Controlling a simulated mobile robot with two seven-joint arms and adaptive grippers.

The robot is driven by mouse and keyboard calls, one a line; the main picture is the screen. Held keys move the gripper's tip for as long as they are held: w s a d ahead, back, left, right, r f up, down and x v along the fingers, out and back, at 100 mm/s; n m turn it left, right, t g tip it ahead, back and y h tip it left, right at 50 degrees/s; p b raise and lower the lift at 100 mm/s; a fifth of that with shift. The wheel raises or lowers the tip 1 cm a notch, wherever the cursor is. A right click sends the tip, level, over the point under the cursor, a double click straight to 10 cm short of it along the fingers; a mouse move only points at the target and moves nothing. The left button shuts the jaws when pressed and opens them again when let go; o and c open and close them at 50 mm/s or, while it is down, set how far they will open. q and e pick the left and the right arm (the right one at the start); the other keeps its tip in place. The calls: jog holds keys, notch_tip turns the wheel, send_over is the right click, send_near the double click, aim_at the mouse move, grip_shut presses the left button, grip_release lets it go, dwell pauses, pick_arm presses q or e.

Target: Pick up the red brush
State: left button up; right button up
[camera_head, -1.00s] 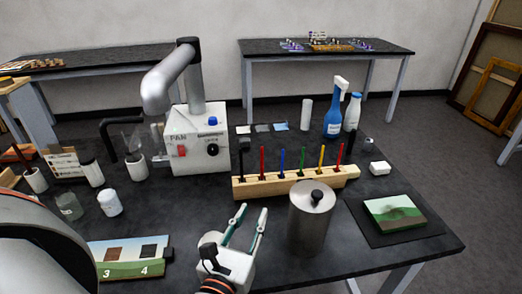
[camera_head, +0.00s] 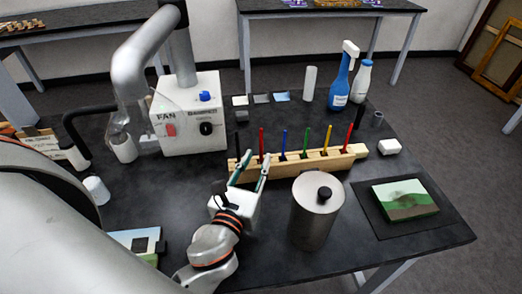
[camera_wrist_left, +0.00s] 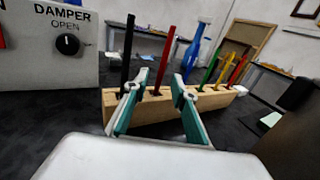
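A wooden holder (camera_head: 355,153) carries a row of upright coloured brushes. A red brush (camera_head: 262,140) stands second from the left in it, next to a black one (camera_head: 238,142); another red brush (camera_head: 347,135) stands at the right end. My left gripper (camera_head: 251,170) is open and empty just in front of the holder's left part. In the left wrist view the left red brush (camera_wrist_left: 163,64) stands upright beyond and between the open fingers (camera_wrist_left: 155,86), and the fingers do not close on it. My right gripper is out of view.
A metal canister (camera_head: 310,222) with a black knob stands close to the right of my left gripper. A white fan box (camera_head: 185,132) stands behind left. A blue spray bottle (camera_head: 340,88) is at the back, and a green painting (camera_head: 404,200) lies at the right.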

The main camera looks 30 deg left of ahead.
aim_at(261, 153)
pick_arm(q)
jog(key=w, duration=0.4)
jog(key=shift+w+a+p, duration=0.1)
jog(key=shift+a+p, duration=0.25)
jog(key=shift+c, duration=0.2)
grip_shut()
